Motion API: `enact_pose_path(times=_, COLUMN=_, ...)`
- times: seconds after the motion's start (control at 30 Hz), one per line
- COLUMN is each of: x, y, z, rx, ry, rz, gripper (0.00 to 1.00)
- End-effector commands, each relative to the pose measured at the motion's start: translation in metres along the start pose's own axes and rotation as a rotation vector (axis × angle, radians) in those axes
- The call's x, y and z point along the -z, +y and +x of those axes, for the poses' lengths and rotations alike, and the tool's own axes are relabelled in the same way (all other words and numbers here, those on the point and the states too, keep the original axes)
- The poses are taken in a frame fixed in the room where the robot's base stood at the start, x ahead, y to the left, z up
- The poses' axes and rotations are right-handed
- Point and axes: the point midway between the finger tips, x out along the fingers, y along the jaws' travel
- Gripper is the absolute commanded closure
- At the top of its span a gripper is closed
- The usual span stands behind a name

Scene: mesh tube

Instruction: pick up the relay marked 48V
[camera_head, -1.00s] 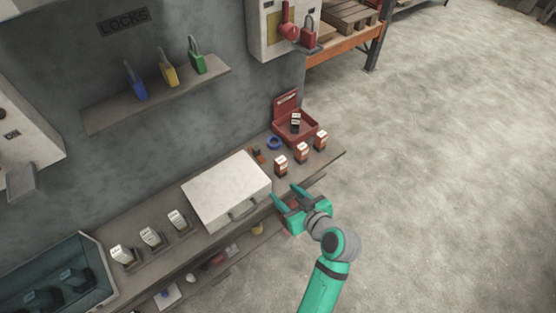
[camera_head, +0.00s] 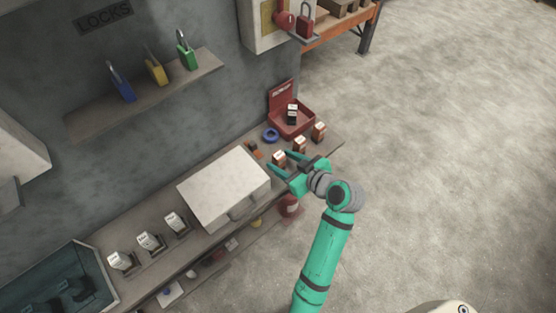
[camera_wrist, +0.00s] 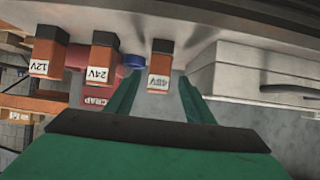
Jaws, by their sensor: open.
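The relay marked 48V is an orange-brown block with a white label (camera_wrist: 160,66), seen upside down between my finger lines in the wrist view. In the head view it is the relay nearest the white case (camera_head: 279,157), standing on the bench. My gripper (camera_head: 278,163) is open and empty, with its fingers pointing at that relay from the front edge of the bench. It also shows in the wrist view (camera_wrist: 158,90). Whether the fingers reach beside the relay is unclear. The 24V relay (camera_wrist: 100,58) and 12V relay (camera_wrist: 48,55) stand in the same row.
The white case (camera_head: 222,186) lies close on the left of the 48V relay. A red open box (camera_head: 290,122) with a dark relay in it and a blue ring (camera_head: 271,135) are behind. Several white-topped parts stand farther left. Floor at right is clear.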

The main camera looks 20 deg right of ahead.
Motion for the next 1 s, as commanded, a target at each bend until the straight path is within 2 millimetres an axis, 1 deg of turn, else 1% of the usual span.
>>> enact_pose_path(times=0.03, x=0.000, y=0.000, z=0.006, rx=0.001, ry=-0.001, rz=0.000, gripper=0.52)
enact_pose_path(times=0.27, x=0.000, y=0.000, z=0.021, rx=0.001, ry=-0.001, rz=-0.001, gripper=0.52)
enact_pose_path(times=0.5, x=0.002, y=0.001, z=0.054, rx=0.002, ry=-0.001, rz=-0.001, gripper=0.52)
enact_pose_path(times=0.6, x=0.002, y=0.001, z=0.062, rx=0.002, ry=0.000, rz=-0.001, gripper=0.52)
enact_pose_path(times=0.7, x=0.002, y=0.001, z=0.066, rx=0.001, ry=0.000, rz=-0.001, gripper=0.52)
enact_pose_path(times=0.87, x=0.002, y=0.001, z=0.066, rx=0.001, ry=0.000, rz=-0.001, gripper=0.52)
enact_pose_path(times=0.9, x=0.002, y=0.001, z=0.066, rx=0.001, ry=0.000, rz=-0.001, gripper=0.54)
enact_pose_path(times=0.97, x=0.002, y=0.001, z=0.066, rx=0.001, ry=0.000, rz=-0.001, gripper=0.68)
enact_pose_path(times=1.0, x=0.002, y=0.001, z=0.066, rx=0.001, ry=0.000, rz=-0.001, gripper=0.78)
